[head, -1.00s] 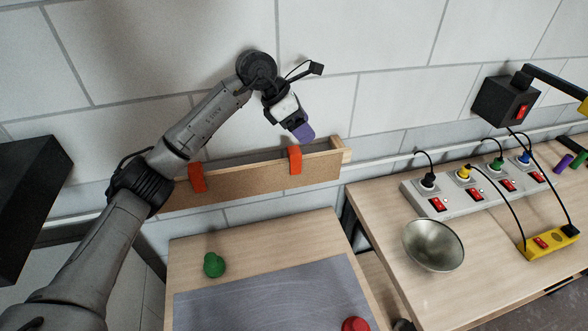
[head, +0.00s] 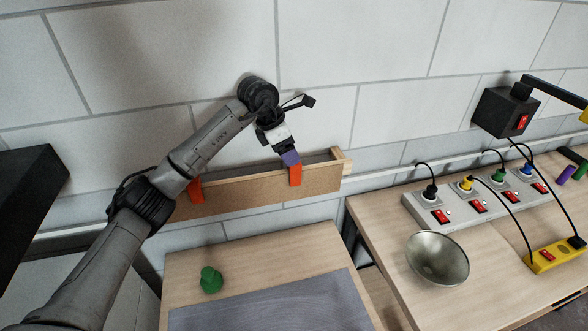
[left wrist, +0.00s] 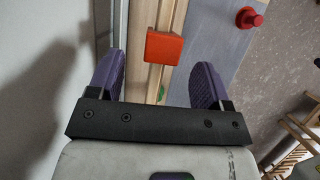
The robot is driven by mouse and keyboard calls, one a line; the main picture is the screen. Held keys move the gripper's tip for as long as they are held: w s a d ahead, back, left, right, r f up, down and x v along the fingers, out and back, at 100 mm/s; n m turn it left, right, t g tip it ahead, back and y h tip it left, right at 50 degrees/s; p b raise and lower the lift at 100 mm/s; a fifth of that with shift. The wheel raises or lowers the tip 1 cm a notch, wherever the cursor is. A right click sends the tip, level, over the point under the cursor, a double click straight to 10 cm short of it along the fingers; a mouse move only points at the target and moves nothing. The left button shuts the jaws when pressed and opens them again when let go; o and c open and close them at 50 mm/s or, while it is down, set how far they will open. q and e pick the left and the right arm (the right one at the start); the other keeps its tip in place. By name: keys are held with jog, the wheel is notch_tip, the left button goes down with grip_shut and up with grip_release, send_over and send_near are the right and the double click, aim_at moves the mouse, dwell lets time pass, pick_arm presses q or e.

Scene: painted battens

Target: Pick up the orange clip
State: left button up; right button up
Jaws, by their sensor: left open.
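My right gripper is not in view.
The wooden board (head: 250,190) runs along the wall, with a raised block at its right end. Below it a table holds a green knob (head: 210,280); a red knob (left wrist: 250,17) shows in the wrist view. A metal bowl (head: 437,258) and power strip (head: 480,195) are on the right table.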

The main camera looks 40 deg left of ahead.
aim_at(294, 171)
pick_arm(q)
jog(key=shift+s+x, duration=0.1)
jog(key=shift+x, duration=1.2)
jog(key=shift+s+x, duration=0.15)
jog(key=shift+x, duration=1.15)
jog(key=c, duration=1)
